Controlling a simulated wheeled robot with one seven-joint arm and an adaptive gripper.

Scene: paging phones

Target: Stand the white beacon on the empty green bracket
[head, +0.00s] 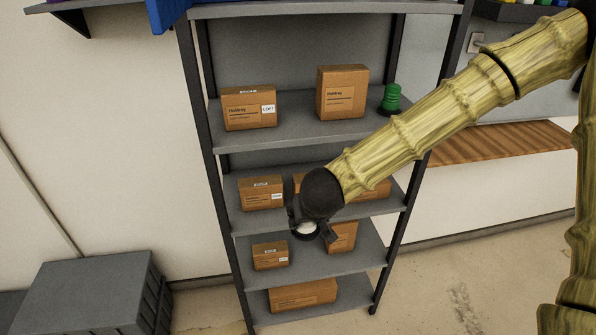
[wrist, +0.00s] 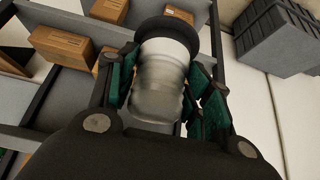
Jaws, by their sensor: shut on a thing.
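My gripper (head: 315,228) is in front of the shelf unit, at about the height of its middle shelves. In the wrist view my gripper (wrist: 163,95) is shut on the white beacon (wrist: 160,85), with a dark green finger on each side of it. The beacon has a ribbed, cloudy white body and a black round base at its far end. In the head view only a small white part of the beacon (head: 306,228) shows between the dark fingers. I cannot make out a green bracket in either view.
The grey shelf unit (head: 300,135) holds several cardboard boxes (head: 249,107). A green beacon (head: 391,98) stands at the right of an upper shelf. A grey crate (head: 85,290) stands at lower left. A wooden slatted surface (head: 510,143) lies to the right.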

